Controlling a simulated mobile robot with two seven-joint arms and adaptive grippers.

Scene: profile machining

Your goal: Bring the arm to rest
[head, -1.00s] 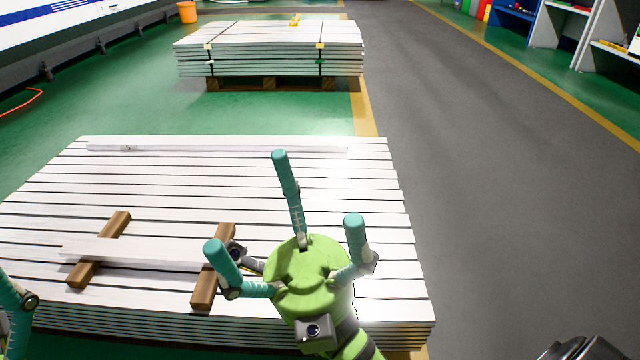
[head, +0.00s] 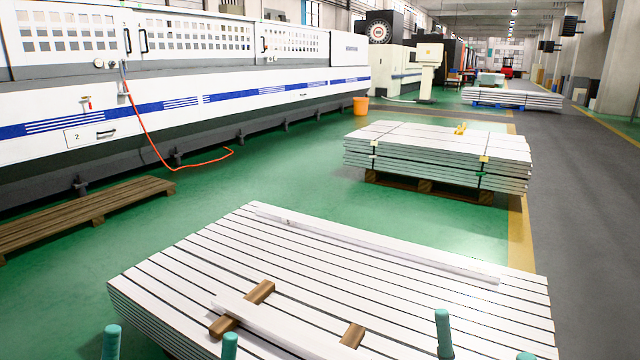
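My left gripper (head: 170,344) shows only as two teal fingertips at the bottom left of the head view. They stand upright and well apart, with nothing seen between them. My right gripper (head: 485,345) shows as two teal fingertips at the bottom right, also spread apart with nothing seen between them. The palms and arms are below the picture edge. Both grippers appear in front of the near stack of white profiles (head: 390,290). A single white profile (head: 262,325) lies across two brown wooden blocks (head: 258,292) on that stack.
Another loose profile (head: 380,243) lies along the stack's far side. A strapped profile stack (head: 435,155) stands on a pallet behind. A long white machine (head: 200,100) with an orange hose lines the left. An orange bucket (head: 361,105) stands beside it.

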